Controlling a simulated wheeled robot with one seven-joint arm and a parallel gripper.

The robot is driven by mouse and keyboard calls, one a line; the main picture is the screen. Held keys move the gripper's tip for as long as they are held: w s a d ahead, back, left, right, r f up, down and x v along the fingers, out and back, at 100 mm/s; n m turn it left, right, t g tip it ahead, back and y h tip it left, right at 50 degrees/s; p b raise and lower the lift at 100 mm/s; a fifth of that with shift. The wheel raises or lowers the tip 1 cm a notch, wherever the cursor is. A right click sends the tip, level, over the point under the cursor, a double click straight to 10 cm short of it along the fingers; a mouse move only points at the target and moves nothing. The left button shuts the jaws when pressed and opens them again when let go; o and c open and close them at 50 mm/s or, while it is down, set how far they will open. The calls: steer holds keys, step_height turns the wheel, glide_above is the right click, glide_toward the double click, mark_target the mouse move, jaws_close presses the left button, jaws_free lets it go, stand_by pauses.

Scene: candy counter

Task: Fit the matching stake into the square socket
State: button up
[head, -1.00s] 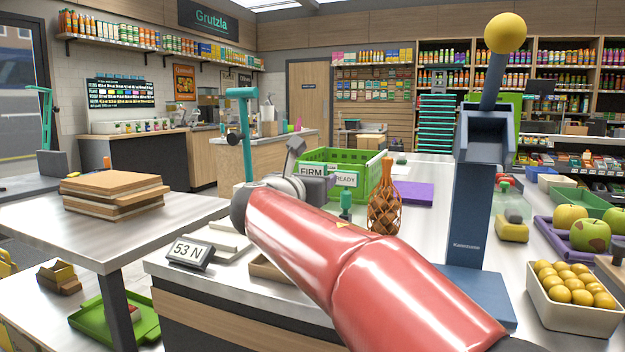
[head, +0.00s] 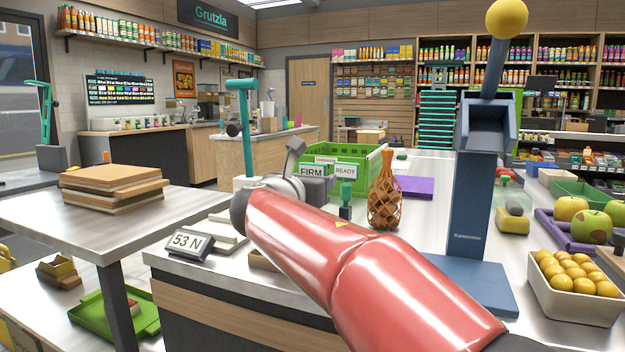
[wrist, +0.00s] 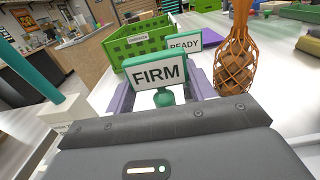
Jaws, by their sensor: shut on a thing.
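My gripper (wrist: 162,92) has two purple fingers, shut on the green stake (wrist: 164,98) of the FIRM sign (wrist: 158,73). The sign faces the wrist camera, slightly tilted in that view. In the head view the FIRM sign (head: 311,172) shows just past my wrist, in front of the green crate (head: 352,162). The READY sign (head: 345,171) stands to its right, with a green post and dark foot (head: 346,197) below it. It also shows behind the FIRM sign in the wrist view (wrist: 186,43). The stake's lower end and the square socket are hidden or not identifiable.
A tall blue stand (head: 474,200) is farther right, with a crate of yellow fruit (head: 570,305) beyond. A "53 N" display (head: 188,243) sits at the counter's left edge. A purple mat (head: 405,188) lies behind the vase.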

steer(key=shift+f+b, duration=0.3)
steer(key=shift+f, duration=0.2)
steer(key=o, duration=1.4)
